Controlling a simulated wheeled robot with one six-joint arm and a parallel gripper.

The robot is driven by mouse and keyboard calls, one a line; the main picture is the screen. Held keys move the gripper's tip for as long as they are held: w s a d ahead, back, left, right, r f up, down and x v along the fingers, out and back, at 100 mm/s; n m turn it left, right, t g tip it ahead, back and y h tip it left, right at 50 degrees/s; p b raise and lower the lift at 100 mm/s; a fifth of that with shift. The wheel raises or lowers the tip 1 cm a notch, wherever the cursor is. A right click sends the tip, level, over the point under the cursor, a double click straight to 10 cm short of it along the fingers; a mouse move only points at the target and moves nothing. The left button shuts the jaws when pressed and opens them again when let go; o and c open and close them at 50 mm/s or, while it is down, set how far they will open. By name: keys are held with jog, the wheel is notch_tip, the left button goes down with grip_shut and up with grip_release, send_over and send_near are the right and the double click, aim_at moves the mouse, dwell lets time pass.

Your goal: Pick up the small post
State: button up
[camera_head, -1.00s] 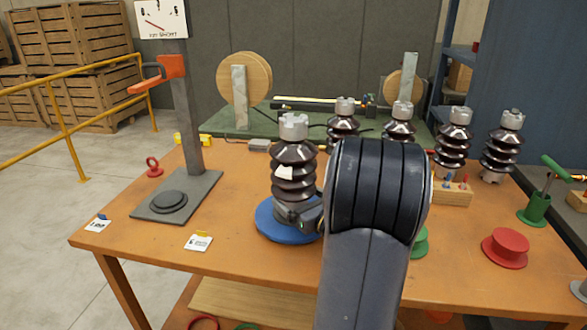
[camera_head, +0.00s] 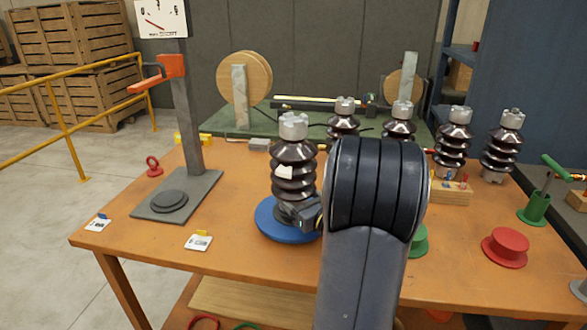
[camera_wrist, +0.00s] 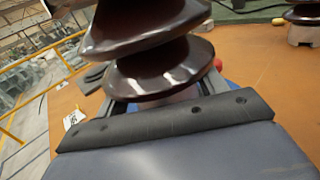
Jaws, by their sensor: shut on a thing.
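The small post, a brown ribbed insulator with a grey metal cap (camera_head: 293,160), stands upright on a round blue base (camera_head: 270,227) on the orange table. A white label is on its side. My gripper (camera_head: 300,213) is shut on the post low down, at the grey part below the lowest rib. In the wrist view the post's dark glossy ribs (camera_wrist: 160,70) fill the top middle, right in front of my gripper (camera_wrist: 168,98). The ribs hide most of the fingers and their contact there. No gap between post and base is clear.
Several similar insulators (camera_head: 453,140) stand along the back right. A green spool (camera_head: 419,240), a red spool (camera_head: 506,248) and a wooden block (camera_head: 450,195) lie to the right.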

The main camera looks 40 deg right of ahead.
jog(key=c, duration=0.7)
jog(key=shift+r, duration=0.3)
grip_shut()
jog(key=shift+r, duration=0.1)
